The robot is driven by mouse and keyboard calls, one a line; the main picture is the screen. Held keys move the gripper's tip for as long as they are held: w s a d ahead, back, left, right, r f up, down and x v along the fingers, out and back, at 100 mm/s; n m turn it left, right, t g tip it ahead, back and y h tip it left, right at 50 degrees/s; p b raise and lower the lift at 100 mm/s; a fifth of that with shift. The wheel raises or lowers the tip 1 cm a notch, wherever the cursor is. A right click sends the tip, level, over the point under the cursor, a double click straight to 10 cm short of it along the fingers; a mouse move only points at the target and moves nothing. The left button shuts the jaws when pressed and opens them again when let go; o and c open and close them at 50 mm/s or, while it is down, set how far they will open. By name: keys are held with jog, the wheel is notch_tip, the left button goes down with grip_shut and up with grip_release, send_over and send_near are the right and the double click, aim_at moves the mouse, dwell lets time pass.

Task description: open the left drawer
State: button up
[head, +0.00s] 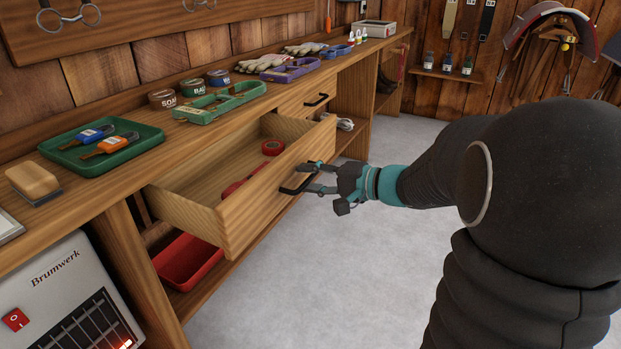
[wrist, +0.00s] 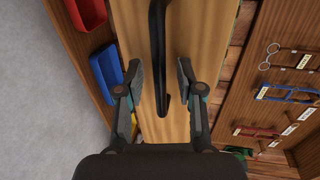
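The left drawer (head: 250,205) is pulled well out from under the wooden bench in the head view. Red items (head: 272,147) lie inside it. Its dark handle (head: 293,187) is on the front face and also shows in the wrist view (wrist: 157,40). My gripper (head: 318,178) is at the handle. In the wrist view my gripper (wrist: 160,78) is open, one finger on each side of the handle's near end, with gaps between. I cannot tell how deep the fingers reach around the handle.
The right drawer (head: 322,112) is shut. A red bin (head: 187,262) sits on the shelf below the open drawer. A green tray (head: 100,146) and several tins stand on the bench top (head: 170,153). A heater (head: 68,300) is at lower left. The grey floor (head: 340,270) is clear.

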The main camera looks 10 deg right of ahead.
jog(key=v, duration=1.2)
jog(key=shift+a, duration=0.1)
jog(key=s+f+g+h+p, duration=0.2)
jog(key=s+f+g+h, duration=0.4)
jog(key=s+f, duration=0.4)
jog(key=s+a+r+n+t+h+p, duration=0.1)
jog(key=s+a+r+n+h+p, duration=0.4)
jog(key=r, duration=0.6)
jog(key=s+a+n+h, duration=0.1)
jog(key=s+a+n, duration=0.1)
jog(key=s+n, duration=0.1)
jog(key=shift+s+a+t, duration=0.15)
jog(key=shift+s+t, duration=0.15)
